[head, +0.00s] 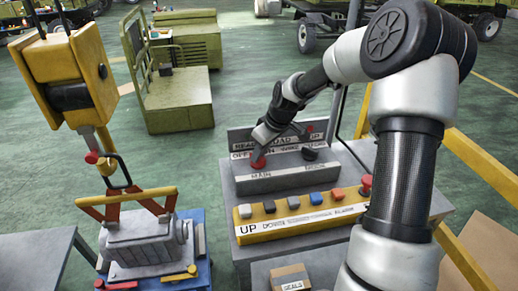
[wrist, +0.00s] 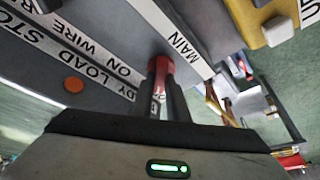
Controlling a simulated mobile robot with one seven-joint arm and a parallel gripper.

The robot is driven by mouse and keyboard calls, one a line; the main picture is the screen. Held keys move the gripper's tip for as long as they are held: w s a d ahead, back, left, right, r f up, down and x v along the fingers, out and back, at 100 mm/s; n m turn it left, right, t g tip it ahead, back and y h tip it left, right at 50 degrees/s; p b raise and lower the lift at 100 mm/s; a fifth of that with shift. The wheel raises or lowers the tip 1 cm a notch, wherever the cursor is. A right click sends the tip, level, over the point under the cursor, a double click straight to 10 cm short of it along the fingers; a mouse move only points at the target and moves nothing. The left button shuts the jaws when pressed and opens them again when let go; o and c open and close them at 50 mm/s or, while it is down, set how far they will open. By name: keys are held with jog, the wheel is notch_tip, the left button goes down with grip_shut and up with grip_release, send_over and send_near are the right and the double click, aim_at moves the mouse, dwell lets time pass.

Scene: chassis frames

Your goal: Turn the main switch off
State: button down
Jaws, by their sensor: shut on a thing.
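The main switch is a lever with a red knob (head: 258,164), standing above the MAIN label (head: 261,176) on the grey switch box (head: 285,182). My gripper (head: 260,155) reaches down to it from above. In the wrist view the red handle (wrist: 161,66) sits between the two dark fingers of my gripper (wrist: 165,88), beside the MAIN label. The fingers are shut on it. The fingers and wrist hide part of the lever and the ON/OFF label behind it, so its exact position is hard to read.
A black-knobbed lever (head: 310,154) stands to the right on the same box. In front is a yellow button panel (head: 300,218) with several coloured buttons and a red knob (head: 365,182). A hoist hook (head: 110,165) and a grey motor (head: 145,242) are at the left.

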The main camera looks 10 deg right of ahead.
jog(key=shift+n, duration=0.6)
jog(key=shift+y+p, duration=0.3)
jog(key=c, duration=1.7)
grip_release()
jog(key=v, duration=1.7)
jog(key=shift+w+r, duration=0.3)
jog(key=shift+r, duration=0.05)
jog(key=shift+a+g, duration=0.1)
jog(key=shift+g, duration=0.2)
